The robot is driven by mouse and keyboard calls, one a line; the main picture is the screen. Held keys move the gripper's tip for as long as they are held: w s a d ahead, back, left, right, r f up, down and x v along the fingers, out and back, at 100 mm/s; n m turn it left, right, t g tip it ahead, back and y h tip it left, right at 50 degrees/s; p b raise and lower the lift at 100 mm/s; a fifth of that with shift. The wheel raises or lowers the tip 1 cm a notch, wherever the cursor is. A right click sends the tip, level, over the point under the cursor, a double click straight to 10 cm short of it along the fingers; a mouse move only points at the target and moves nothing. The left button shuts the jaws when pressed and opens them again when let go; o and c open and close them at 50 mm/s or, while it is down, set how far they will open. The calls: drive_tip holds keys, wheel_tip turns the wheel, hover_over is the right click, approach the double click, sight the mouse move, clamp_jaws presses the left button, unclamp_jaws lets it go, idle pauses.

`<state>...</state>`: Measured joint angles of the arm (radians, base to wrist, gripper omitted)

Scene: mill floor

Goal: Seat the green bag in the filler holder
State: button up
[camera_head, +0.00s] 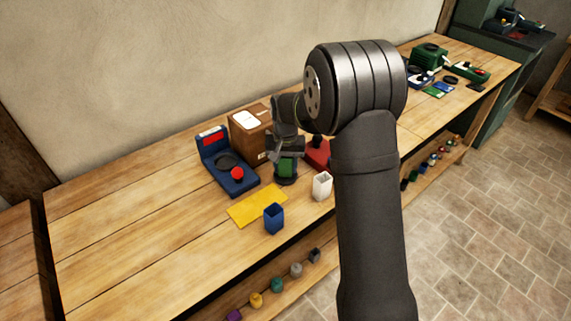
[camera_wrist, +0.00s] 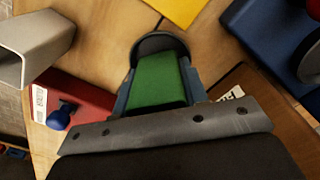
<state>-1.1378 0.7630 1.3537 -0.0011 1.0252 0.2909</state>
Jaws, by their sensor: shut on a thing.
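The green bag (camera_head: 286,169) is between the fingers of my gripper (camera_head: 286,163), which is shut on it. In the wrist view the bag (camera_wrist: 158,82) shows as a green block between the two dark fingers of my gripper (camera_wrist: 157,90). A dark round piece (camera_head: 286,182), perhaps the filler holder, lies directly below the bag. In the wrist view its curved dark rim (camera_wrist: 157,41) shows past the bag's far end. I cannot tell whether the bag touches it or is inside it. The bag's lower end is hidden.
A blue machine (camera_head: 236,182) with a red button stands left, before a cardboard box (camera_head: 246,138). A red device (camera_head: 318,153) is close right. The bench's left end is clear.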

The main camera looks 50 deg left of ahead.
drive_tip(key=shift+f, duration=0.45)
drive_tip(key=o, duration=0.8)
drive_tip(key=shift+c, duration=0.2)
drive_tip(key=shift+r, duration=5.5)
drive_tip(key=shift+f, duration=4.3)
